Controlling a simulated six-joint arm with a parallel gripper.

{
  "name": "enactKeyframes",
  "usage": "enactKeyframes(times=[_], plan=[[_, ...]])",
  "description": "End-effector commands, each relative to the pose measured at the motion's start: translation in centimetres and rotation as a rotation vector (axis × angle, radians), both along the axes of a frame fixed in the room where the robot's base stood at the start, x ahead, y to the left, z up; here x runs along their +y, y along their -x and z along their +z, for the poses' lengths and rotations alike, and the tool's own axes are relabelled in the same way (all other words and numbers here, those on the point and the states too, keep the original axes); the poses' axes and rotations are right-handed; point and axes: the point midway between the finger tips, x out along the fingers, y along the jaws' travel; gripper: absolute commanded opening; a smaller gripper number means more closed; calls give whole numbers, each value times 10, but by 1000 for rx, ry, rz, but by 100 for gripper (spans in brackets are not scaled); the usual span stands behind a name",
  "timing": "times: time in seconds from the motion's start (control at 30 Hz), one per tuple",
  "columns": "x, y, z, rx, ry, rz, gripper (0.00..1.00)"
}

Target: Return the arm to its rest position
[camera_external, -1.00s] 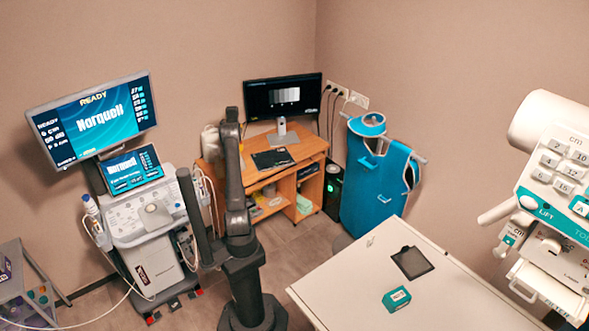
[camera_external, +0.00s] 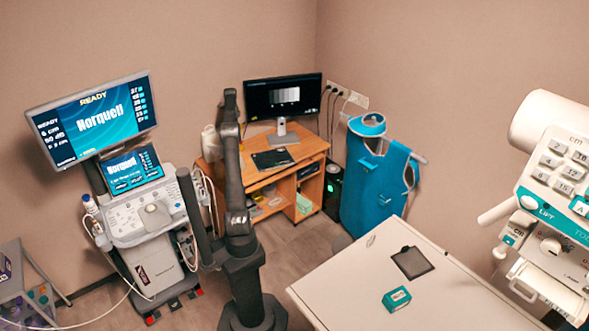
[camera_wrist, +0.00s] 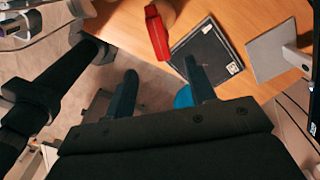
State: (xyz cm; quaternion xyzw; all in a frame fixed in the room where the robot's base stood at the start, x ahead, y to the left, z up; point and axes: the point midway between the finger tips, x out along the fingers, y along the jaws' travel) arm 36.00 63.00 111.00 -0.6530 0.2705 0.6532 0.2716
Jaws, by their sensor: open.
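My arm (camera_external: 238,200) stands nearly upright on its dark base, between the ultrasound cart and the table. Its upper end is raised in front of the wooden desk, and my gripper cannot be made out clearly there. In the wrist view my gripper (camera_wrist: 160,72) has its two dark fingers well apart, with nothing held between them. Beyond the fingers are the desk top and a dark flat panel (camera_wrist: 205,55), both apart from the gripper as far as I can tell.
The wooden desk (camera_external: 312,147) carries a monitor (camera_external: 284,97). The ultrasound cart (camera_external: 140,215) is close on the left. A blue apron stand (camera_external: 372,185) is right of the desk. The white table (camera_external: 345,285) bears a teal box (camera_external: 396,299) and a dark plate (camera_external: 412,262).

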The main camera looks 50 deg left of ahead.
Motion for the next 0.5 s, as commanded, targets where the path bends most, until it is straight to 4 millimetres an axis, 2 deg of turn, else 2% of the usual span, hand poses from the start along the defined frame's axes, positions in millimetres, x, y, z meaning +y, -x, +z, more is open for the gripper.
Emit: enactKeyframes(times=[0.13,0.5], plan=[[0,0,7,0,0,0,51],[0,0,5,0,0,0,51]])
